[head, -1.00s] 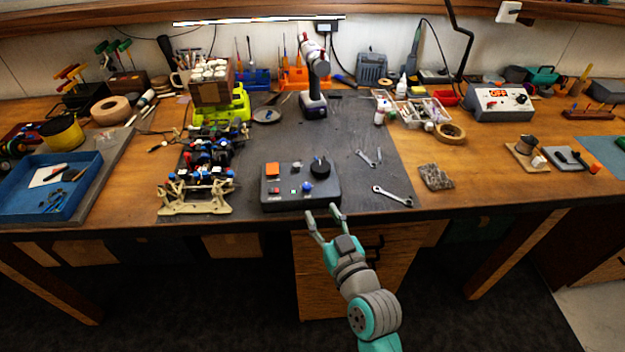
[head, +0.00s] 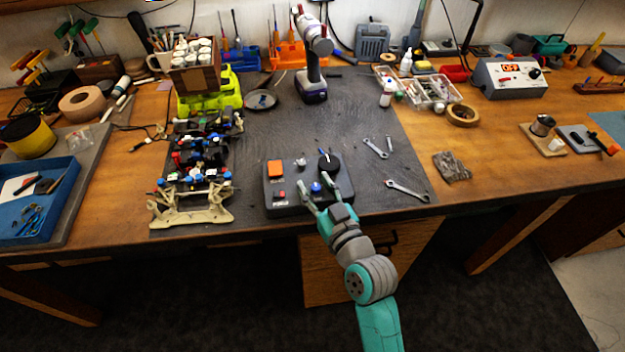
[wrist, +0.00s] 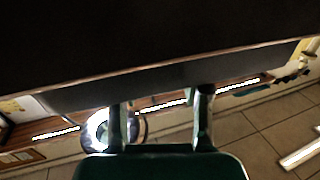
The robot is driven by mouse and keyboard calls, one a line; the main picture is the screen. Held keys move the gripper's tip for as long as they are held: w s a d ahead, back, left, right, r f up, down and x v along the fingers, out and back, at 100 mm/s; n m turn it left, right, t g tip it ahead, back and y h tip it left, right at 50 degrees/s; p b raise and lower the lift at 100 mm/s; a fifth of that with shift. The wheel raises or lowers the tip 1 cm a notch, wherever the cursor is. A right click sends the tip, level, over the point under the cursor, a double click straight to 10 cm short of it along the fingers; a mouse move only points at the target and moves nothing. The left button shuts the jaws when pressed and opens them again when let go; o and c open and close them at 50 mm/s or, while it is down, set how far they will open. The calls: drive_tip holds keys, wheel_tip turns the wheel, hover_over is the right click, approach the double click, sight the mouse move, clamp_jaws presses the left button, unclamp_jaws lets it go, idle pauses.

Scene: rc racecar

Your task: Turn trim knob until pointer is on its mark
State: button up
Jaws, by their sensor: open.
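A dark control box (head: 283,205) lies at the front of the bench mat. On it are a large black knob (head: 329,163) with a white pointer line, pointing roughly to the back, and a small blue knob (head: 316,187). I cannot tell which is the trim knob, and no mark is legible. My gripper (head: 318,182) is open and empty; its fingertips appear over the box's front part in the head view, around the blue knob's outline. Contact cannot be told. In the wrist view the two fingers (wrist: 160,104) stand apart under a large dark surface; neither knob shows there.
The box also carries an orange button (head: 275,168). A car chassis (head: 192,205) stands to its left. Wrenches (head: 407,190) lie to its right, and a cordless driver (head: 312,80) stands behind. The mat's front edge runs just before the box.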

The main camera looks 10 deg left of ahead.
clamp_jaws()
drive_tip(key=shift+s+a+m+t+h, duration=0.1)
drive_tip(key=shift+m+t+h, duration=1.1)
drive_tip(key=shift+m+h, duration=0.85)
drive_tip(key=shift+h, duration=0.65)
drive_tip(key=shift+m+t+h, duration=0.3)
drive_tip(key=shift+m+h, duration=1.25)
drive_tip(key=shift+h, duration=1.15)
drive_tip(key=shift+m+h, duration=0.4)
drive_tip(key=shift+h, duration=0.2)
unclamp_jaws()
